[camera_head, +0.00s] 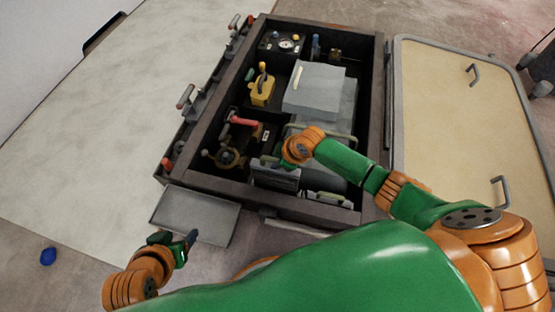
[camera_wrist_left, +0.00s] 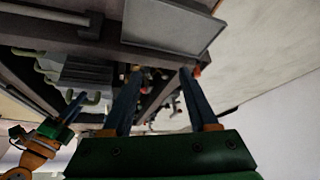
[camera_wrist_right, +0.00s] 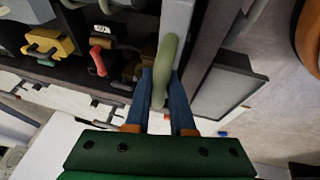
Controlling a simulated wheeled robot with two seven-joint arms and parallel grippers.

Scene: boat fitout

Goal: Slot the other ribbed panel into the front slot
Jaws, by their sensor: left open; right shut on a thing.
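A grey ribbed panel (camera_head: 275,180) stands at the front of the dark open bay, below my right gripper (camera_head: 287,164). My right gripper is shut on an olive-green bar handle (camera_wrist_right: 165,75) in the right wrist view. The panel's ribs (camera_wrist_left: 86,74) also show in the left wrist view. Another light piece with a green handle (camera_head: 327,197) lies right of it, in the front right corner. The front slot itself is hidden; I cannot tell whether the panel is seated. My left gripper (camera_head: 178,243) is open and empty by the grey tray.
The shallow grey tray (camera_head: 170,212) sits outside the bay's front left corner. Inside the bay are a yellow-handled unit (camera_head: 262,90), a red lever (camera_head: 242,119) and a grey box (camera_head: 315,88). A beige hatch (camera_head: 470,120) lies at right.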

